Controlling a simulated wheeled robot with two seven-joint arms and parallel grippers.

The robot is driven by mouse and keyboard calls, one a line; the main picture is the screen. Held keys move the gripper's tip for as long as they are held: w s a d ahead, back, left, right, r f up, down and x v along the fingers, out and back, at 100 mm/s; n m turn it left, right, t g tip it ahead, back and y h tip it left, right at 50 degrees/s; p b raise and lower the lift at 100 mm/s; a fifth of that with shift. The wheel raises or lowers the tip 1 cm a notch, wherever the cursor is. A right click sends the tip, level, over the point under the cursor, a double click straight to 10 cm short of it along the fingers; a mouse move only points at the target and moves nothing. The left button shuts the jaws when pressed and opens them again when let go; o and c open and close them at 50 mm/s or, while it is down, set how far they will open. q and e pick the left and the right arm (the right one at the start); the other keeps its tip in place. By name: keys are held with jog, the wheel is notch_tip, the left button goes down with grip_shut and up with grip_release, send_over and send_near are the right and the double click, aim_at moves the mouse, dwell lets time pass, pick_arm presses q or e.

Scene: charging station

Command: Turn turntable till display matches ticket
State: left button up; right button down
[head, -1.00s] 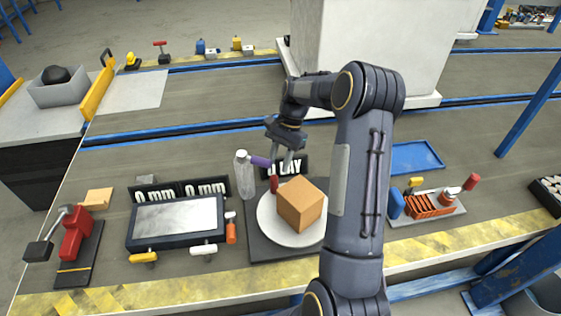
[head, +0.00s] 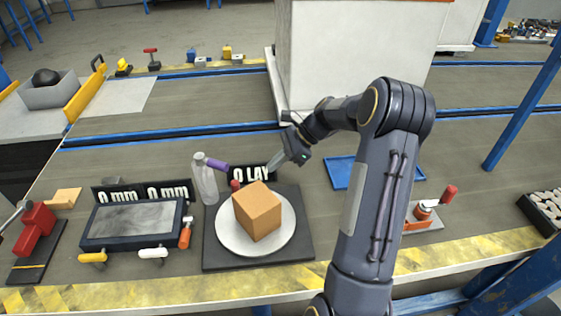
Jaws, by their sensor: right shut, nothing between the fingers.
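The round white turntable (head: 228,235) sits on a dark square base (head: 295,250), with an orange-brown box (head: 257,212) on its top. A small red peg (head: 235,185) shows at the turntable's back left edge. Behind it stands a black display sign (head: 238,172) with white characters that seem to read "0 LAY", partly covered. My right gripper (head: 269,170) is shut and empty, its fingers pointing down-left in front of the sign, behind the box and apart from it. I cannot pick out a ticket for certain. My left gripper is out of view.
A clear bottle (head: 206,182) with a purple handle (head: 217,165) beside it stands left of the sign. Further left are a grey-screened panel (head: 133,220), "0 mm" signs (head: 117,194) and a red vise (head: 35,228). A blue tray (head: 340,172) lies to the right, partly behind my arm.

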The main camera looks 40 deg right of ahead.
aim_at(233, 184)
jog(key=b+x, duration=0.1)
jog(key=x, duration=0.5)
jog(key=shift+w+a+r+b, duration=0.1)
jog(key=shift+w+a+b, duration=0.15)
jog(key=shift+a, duration=0.3)
jog(key=shift+w+a+r+b, duration=0.1)
jog(key=shift+w+a+b, duration=0.15)
jog(key=shift+a, duration=0.25)
jog(key=shift+w+a, duration=0.3)
jog(key=shift+a, duration=0.25)
jog(key=shift+r, duration=0.1)
jog(key=shift+w+a+r+n+g+p, duration=0.1)
jog(key=shift+w+a+n+g+p, duration=0.15)
jog(key=shift+a+n+g+p, duration=0.7)
jog(key=n+p, duration=0.1)
jog(key=a+n+g+y+p, duration=0.1)
jog(key=p, duration=0.1)
jog(key=shift+w+p, duration=0.2)
jog(key=shift+p, duration=0.1)
jog(key=shift+w+a+n+g+p, duration=0.1)
jog(key=shift+a+n+g+p, duration=0.8)
jog(key=shift+n+p, duration=0.25)
jog(key=shift+s+a+n+g+p, duration=0.25)
jog(key=shift+a+n+g+p, duration=0.5)
jog(key=shift+a+n+g, duration=0.5)
